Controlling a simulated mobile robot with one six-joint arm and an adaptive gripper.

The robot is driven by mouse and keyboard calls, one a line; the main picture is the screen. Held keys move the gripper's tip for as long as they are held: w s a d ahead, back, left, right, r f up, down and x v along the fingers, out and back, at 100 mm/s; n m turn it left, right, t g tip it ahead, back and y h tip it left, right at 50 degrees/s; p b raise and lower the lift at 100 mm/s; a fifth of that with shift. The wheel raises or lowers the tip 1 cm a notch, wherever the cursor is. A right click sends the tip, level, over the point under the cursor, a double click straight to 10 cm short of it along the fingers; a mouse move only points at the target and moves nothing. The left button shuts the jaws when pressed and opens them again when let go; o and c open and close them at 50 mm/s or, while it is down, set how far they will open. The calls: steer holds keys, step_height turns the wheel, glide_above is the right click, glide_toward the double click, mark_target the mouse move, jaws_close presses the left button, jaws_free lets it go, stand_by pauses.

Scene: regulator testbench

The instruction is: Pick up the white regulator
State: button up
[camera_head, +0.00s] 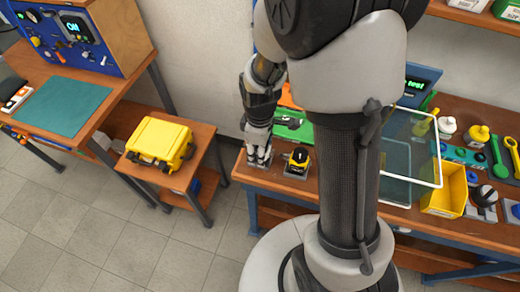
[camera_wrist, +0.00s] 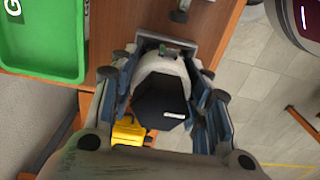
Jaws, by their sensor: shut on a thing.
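The white regulator (camera_wrist: 160,66) shows in the wrist view as a pale rounded body with a black angular cap facing the camera. My gripper (camera_wrist: 158,82) has its fingers on both sides of it and is shut on it. A grey plate edge shows just beyond the regulator; I cannot tell whether the regulator rests on it or is clear of it. In the head view my gripper (camera_head: 259,155) points down at the left end of the workbench (camera_head: 275,183), and the regulator is mostly hidden by the fingers.
A yellow regulator with a black top (camera_head: 299,158) stands close right of my gripper. A green tray (camera_wrist: 42,40) lies near it. A yellow case (camera_head: 160,140) sits on a small side table across a gap. A clear framed panel (camera_head: 412,145) and a yellow bin (camera_head: 446,192) are farther right.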

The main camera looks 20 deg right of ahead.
steer(key=c, duration=0.5)
steer(key=shift+c, duration=0.4)
steer(key=shift+r, duration=0.15)
